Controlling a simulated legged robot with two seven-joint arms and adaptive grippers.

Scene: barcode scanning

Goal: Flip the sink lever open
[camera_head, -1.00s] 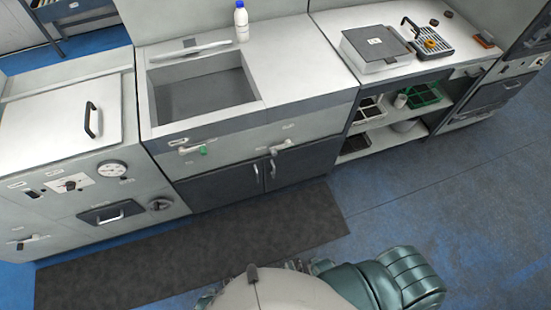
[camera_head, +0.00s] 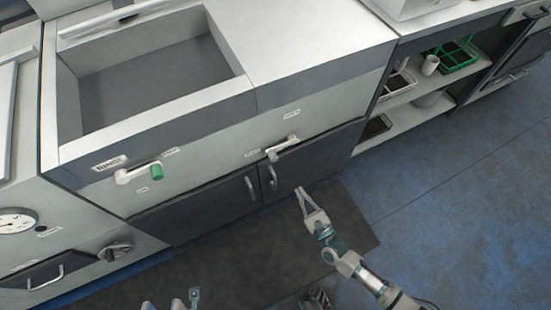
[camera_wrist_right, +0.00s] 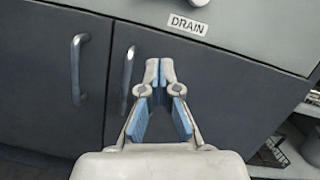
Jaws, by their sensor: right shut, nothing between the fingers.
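The sink (camera_head: 150,135) has two levers on its front panel. The left lever (camera_head: 138,173) has a green tip and sits beside a label that seems to read RINSE. The right lever (camera_head: 282,147) is pale and slants up to the right above the cabinet doors. My right gripper (camera_head: 302,195) is shut and empty, below and slightly right of that lever, not touching it. In the right wrist view the gripper (camera_wrist_right: 159,68) points at the dark doors, below a DRAIN label (camera_wrist_right: 188,25). Pale parts at the bottom left of the head view may be my left gripper (camera_head: 172,303), cut off by the frame.
Two dark cabinet doors (camera_head: 215,198) with upright handles (camera_head: 272,178) lie below the levers. An open shelf (camera_head: 410,95) stands to the right. A panel with a gauge (camera_head: 15,222) and knob is at left. The dark mat (camera_head: 345,222) and blue floor (camera_head: 450,190) are clear.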

